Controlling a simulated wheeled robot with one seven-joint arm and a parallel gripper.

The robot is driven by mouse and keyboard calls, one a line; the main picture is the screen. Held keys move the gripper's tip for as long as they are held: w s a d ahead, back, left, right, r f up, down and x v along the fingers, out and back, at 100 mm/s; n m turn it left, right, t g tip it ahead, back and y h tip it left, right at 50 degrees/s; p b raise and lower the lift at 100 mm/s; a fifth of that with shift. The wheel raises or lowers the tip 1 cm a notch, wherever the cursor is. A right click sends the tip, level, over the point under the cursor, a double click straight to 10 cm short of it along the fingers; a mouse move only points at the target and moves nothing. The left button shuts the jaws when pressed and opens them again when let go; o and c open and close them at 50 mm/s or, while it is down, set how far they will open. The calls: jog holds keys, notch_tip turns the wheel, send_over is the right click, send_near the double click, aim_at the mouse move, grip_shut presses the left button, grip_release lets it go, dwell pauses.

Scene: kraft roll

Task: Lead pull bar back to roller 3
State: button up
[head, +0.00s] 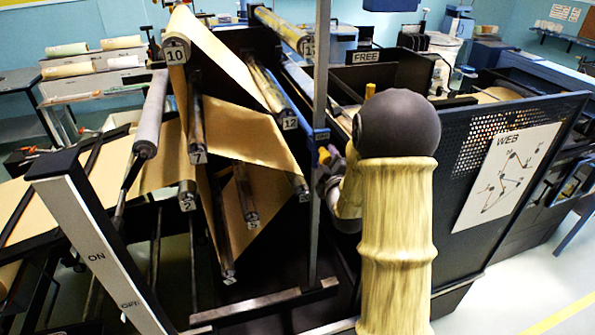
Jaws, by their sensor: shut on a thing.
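My gripper (326,178) is beside the upright metal post, right of the numbered rollers, and largely hidden behind my own arm. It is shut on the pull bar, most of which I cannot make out. The brown kraft web (233,125) runs over roller 10 (177,51) at the top and slopes down right towards my gripper. More web hangs down between the lower rollers. Roller 7 (198,157), roller 2 (187,202), roller 5 (252,218) and roller 12 (290,123) show their end labels. A lowest roller (229,274) has a label too small to read; I cannot identify roller 3.
The upright metal post (320,120) stands between the rollers and my arm. A black perforated panel with a WEB diagram (507,175) is at the right. An ON/OFF lever post (97,245) stands at the front left. Clear floor (545,290) shows at the lower right.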

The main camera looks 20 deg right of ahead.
jog(key=a+b, duration=0.3)
jog(key=a, duration=0.6)
jog(key=shift+s+a, duration=0.15)
jog(key=shift+s, duration=0.05)
jog(key=a+r+p, duration=0.3)
jog(key=a+r, duration=0.1)
jog(key=r, duration=0.2)
jog(key=shift+a, duration=0.25)
jog(key=shift+r, duration=0.1)
